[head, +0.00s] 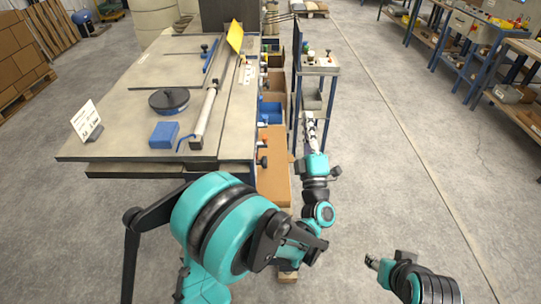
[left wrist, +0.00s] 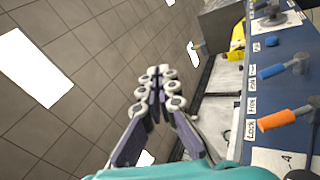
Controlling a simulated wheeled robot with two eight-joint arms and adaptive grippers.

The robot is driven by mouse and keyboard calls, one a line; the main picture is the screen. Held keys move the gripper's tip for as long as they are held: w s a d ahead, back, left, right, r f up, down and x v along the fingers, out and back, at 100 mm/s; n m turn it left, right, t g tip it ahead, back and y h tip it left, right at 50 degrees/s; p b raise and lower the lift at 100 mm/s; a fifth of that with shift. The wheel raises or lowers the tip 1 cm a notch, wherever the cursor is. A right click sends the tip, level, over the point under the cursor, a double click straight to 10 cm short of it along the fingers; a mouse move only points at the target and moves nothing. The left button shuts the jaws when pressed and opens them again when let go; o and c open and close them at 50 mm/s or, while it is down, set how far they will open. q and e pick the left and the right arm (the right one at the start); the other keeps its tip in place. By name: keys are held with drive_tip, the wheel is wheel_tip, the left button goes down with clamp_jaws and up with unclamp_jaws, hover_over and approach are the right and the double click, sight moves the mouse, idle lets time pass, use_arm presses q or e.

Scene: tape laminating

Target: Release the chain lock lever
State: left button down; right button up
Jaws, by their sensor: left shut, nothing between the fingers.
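In the left wrist view, an orange-handled lever (left wrist: 285,118) is mounted on a blue panel (left wrist: 301,85). Its handle points towards a white "Lock" label (left wrist: 250,130); a "Free" label (left wrist: 251,105) sits just above. A blue-handled lever (left wrist: 273,71) stands further up the panel. I cannot read which lever is the chain lock. My left gripper (head: 311,120) is just right of the table's side. In the left wrist view the gripper (left wrist: 160,72) has its fingers together, empty and apart from the levers.
The worktable (head: 118,130) on the left carries a round black disc (head: 169,101), a blue block (head: 164,135) and a pale roller bar (head: 206,112). Blue-framed shelving (head: 320,68) stands beyond my left gripper. Open floor (head: 400,170) lies to the right.

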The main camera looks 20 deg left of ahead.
use_arm(q)
drive_tip(key=s+a+f+n+g+y, duration=0.1)
drive_tip(key=s+f+n+g+y, duration=0.2)
drive_tip(key=f, duration=0.5)
drive_tip(key=s+a+f+n+g+y+b, duration=0.1)
drive_tip(key=s+f+n+g+y, duration=0.3)
drive_tip(key=n, duration=0.6)
wheel_tip(320, 180, down, 4)
drive_tip(key=a+g+y, duration=0.1)
drive_tip(key=g+y, duration=0.1)
drive_tip(key=y, duration=0.1)
drive_tip(key=shift+s+a, duration=0.15)
drive_tip(key=shift+a, duration=0.05)
drive_tip(key=shift+y, duration=0.3)
drive_tip(key=b+x, duration=0.2)
drive_tip(key=x, duration=0.8)
drive_tip(key=shift+r+m+h+p, duration=0.15)
drive_tip(key=shift+m+h+p, duration=0.15)
drive_tip(key=shift+h+p, duration=0.15)
